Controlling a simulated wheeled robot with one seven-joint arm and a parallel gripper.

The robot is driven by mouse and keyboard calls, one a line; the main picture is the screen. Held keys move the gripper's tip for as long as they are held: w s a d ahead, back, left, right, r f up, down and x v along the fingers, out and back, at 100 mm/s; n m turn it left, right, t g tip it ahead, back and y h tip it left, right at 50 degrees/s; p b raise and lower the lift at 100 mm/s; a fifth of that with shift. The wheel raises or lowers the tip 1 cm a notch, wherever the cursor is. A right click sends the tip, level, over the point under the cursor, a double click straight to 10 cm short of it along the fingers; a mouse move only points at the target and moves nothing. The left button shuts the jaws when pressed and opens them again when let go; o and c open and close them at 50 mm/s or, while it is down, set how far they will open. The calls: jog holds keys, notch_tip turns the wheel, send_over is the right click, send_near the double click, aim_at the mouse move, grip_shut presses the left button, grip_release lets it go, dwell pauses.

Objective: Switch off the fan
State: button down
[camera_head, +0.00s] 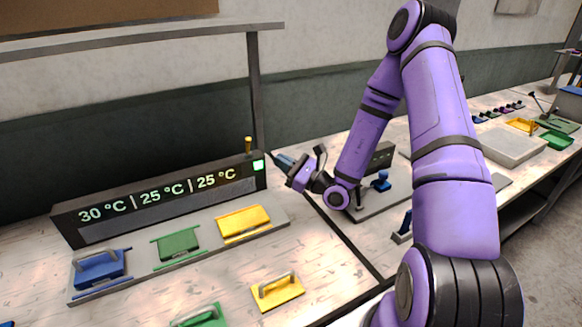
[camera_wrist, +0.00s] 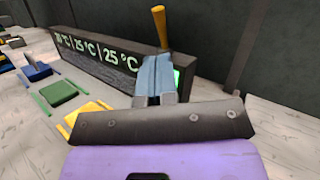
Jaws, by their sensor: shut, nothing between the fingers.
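No fan shows clearly in either view. A long dark box (camera_head: 160,196) with the readouts 30 °C, 25 °C and 25 °C stands at the back left. A green lit square (camera_head: 258,166) is at its right end, and a short orange lever (camera_head: 248,146) stands upright above that end. My gripper (camera_head: 278,157) is shut and empty, just right of the lit square. In the wrist view the blue-grey fingers (camera_wrist: 155,62) point at the box's right end, below the lever (camera_wrist: 160,28), and partly cover the green square (camera_wrist: 177,78). Contact cannot be told.
A loose yellow block (camera_head: 277,291) lies in front. A grey post (camera_head: 255,90) rises behind the box. Trays (camera_head: 508,146) and small parts stand at right.

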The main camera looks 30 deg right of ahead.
aim_at(248, 147)
jog(key=x, duration=0.8)
jog(key=shift+a, duration=0.15)
